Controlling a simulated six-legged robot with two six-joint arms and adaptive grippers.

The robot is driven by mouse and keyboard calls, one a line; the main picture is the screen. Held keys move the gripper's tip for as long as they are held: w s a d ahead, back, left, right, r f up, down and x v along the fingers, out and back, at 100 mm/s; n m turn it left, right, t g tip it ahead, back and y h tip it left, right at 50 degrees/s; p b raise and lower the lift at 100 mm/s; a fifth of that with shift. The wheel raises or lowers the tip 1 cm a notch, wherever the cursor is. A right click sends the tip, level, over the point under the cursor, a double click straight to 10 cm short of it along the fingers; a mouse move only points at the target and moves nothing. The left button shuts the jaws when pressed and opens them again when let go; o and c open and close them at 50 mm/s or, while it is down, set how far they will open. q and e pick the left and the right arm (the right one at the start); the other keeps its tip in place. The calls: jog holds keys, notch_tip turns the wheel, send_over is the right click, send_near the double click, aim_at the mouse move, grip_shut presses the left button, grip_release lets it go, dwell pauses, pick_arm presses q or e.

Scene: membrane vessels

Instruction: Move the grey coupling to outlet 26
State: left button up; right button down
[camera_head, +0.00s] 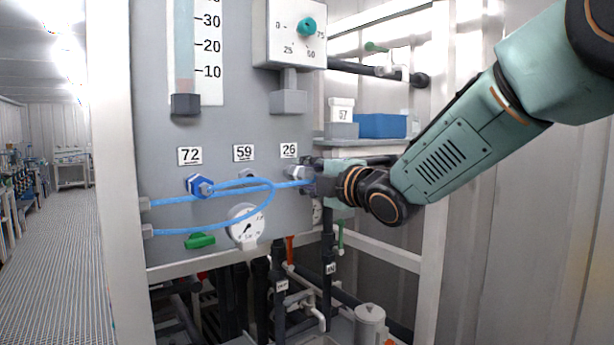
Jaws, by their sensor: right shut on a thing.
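The grey coupling (309,184) is at the right end of a straight blue hose and is partly hidden by my right gripper. My right gripper (318,182) is shut on it, in front of the panel just below and right of the label 26 (289,150). Outlet 26 (294,171) shows as a metal fitting under that label, close behind the hose end. I cannot tell whether coupling and outlet touch. Outlet 59 (247,174) is partly behind a blue hose. A blue coupling (199,187) sits at outlet 72. My left gripper is not in view.
A second blue hose (268,202) loops across the panel below outlet 59. A gauge (246,223) and green handle (200,241) are lower down. A knob box (290,35) juts out above. A shelf with a blue bin (380,126) stands right, above my right gripper.

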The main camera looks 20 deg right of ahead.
jog(key=c, duration=1.4)
grip_release()
jog(key=o, duration=0.6)
jog(key=shift+w+a, duration=0.1)
jog(key=shift+w, duration=0.05)
jog(key=shift+c, duration=0.2)
jog(key=v, duration=0.7)
jog(key=shift+s, duration=0.3)
jog(key=shift+w, duration=0.15)
